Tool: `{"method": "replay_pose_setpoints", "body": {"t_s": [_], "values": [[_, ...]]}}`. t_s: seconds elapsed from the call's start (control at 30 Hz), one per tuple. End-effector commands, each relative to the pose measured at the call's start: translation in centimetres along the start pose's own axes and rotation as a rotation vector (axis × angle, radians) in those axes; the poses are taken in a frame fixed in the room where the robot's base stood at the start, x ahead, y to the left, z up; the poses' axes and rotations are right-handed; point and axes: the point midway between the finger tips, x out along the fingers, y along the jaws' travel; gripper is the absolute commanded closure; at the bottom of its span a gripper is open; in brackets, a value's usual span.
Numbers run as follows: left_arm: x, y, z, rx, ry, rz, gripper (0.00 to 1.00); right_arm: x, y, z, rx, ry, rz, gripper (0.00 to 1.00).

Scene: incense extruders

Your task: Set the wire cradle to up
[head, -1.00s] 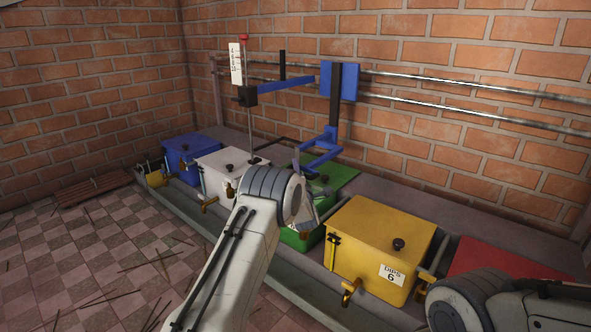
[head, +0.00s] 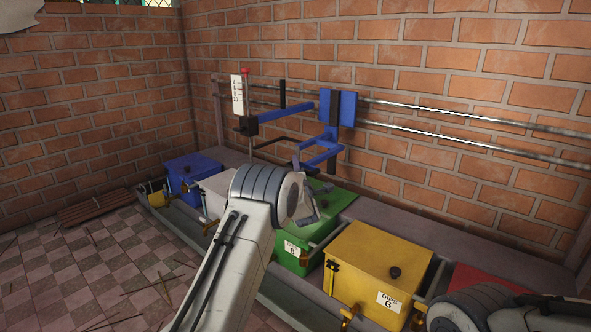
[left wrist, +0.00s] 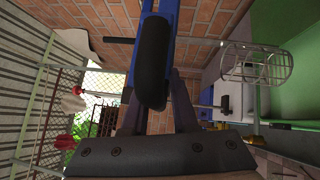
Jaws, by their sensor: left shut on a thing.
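The wire cradle (left wrist: 255,65) shows in the left wrist view as an open metal wire basket at upper right, beside the fingers. I cannot make it out in the head view, where my left arm covers that area. A blue frame (head: 322,155) hangs below the blue carriage (head: 338,108) on the wall rails. My left gripper (left wrist: 155,105) is shut on a rounded black grip (left wrist: 152,60) on a blue bar (left wrist: 165,8). In the head view its fingers are hidden behind the wrist, over the green box. My right gripper is not in view.
A green box (head: 293,251), a yellow box (head: 375,262), a blue box (head: 193,172) and a white box stand in a row along the wall. A rod with a red knob (head: 245,70) and a white scale (head: 237,95) stands behind. My right arm is at lower right.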

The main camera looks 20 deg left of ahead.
Motion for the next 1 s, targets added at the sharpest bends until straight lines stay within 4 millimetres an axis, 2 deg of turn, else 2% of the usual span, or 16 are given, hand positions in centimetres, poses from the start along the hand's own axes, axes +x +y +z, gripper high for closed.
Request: {"method": "replay_pose_setpoints", "body": {"t_s": [0.13, 0.17, 0.2, 0.23, 0.53, 0.67, 0.77, 1.0], "values": [[0.1, 0.2, -0.2, 0.0, 0.004, 0.008, 1.0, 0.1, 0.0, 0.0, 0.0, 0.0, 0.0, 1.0], [0.1, 0.2, -0.2, 0.0, 0.004, 0.008, 0.69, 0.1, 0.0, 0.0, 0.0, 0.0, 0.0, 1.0], [0.1, 0.2, -0.2, 0.0, 0.004, 0.008, 0.54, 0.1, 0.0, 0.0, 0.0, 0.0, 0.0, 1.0], [0.1, 0.2, -0.2, 0.0, 0.004, 0.008, 0.5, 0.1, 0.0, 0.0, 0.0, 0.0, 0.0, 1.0], [-0.1, 0.0, 0.0, 0.0, 0.001, 0.002, 0.5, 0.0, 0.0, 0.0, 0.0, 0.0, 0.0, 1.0], [-0.8, 0.1, 0.1, 0.001, 0.0, 0.0, 0.5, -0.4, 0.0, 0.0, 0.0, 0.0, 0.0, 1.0], [-2.0, 0.2, 0.1, 0.001, 0.0, -0.001, 0.5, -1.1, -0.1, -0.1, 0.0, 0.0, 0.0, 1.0], [-6.5, 0.2, 0.1, 0.002, -0.001, -0.002, 0.5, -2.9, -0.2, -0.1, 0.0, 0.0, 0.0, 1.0]]}}
